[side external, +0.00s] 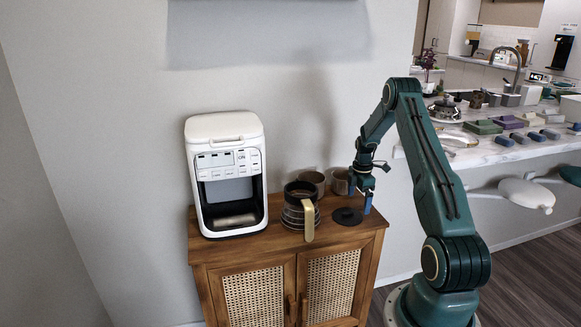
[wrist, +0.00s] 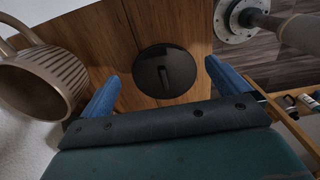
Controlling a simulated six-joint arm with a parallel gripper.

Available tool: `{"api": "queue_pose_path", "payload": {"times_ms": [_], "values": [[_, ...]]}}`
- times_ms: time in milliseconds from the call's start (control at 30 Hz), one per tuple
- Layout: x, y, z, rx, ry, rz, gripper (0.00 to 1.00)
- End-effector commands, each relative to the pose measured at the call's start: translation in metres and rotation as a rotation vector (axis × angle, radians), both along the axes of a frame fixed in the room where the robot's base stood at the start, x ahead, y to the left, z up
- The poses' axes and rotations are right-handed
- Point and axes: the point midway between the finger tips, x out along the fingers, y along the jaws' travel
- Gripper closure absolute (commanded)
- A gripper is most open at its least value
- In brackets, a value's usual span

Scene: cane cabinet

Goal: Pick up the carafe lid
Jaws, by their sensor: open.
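The carafe lid (side external: 347,216) is a flat black disc lying on the cabinet top, right of the carafe. In the wrist view the lid (wrist: 165,71) shows a raised bar handle across its middle. My gripper (side external: 359,197) is open above the lid, pointing down. In the wrist view its two blue fingers stand to the left and right of the lid, with my gripper (wrist: 162,83) empty between them. The glass carafe (side external: 293,217) has a tan handle facing the front and stands left of the lid.
A white coffee maker (side external: 226,176) stands on the left of the wooden cabinet (side external: 276,246). Two brownish mugs (side external: 313,179) and (side external: 340,182) stand behind the carafe and lid; a ribbed mug (wrist: 42,80) is close to my left finger. A cluttered counter (side external: 486,147) lies at right.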

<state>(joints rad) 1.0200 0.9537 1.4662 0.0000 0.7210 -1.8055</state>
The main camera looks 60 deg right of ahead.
Motion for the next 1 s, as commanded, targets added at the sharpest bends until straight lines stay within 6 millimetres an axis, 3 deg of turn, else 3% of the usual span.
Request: {"api": "queue_pose_path", "payload": {"times_ms": [400, 933, 1000], "values": [[0.002, 0.002, -0.042, 0.001, 0.001, 0.000, 0.00], [0.002, 0.002, -0.044, 0.000, 0.000, 0.000, 0.00], [0.002, 0.002, -0.044, 0.000, 0.000, 0.000, 0.10]]}}
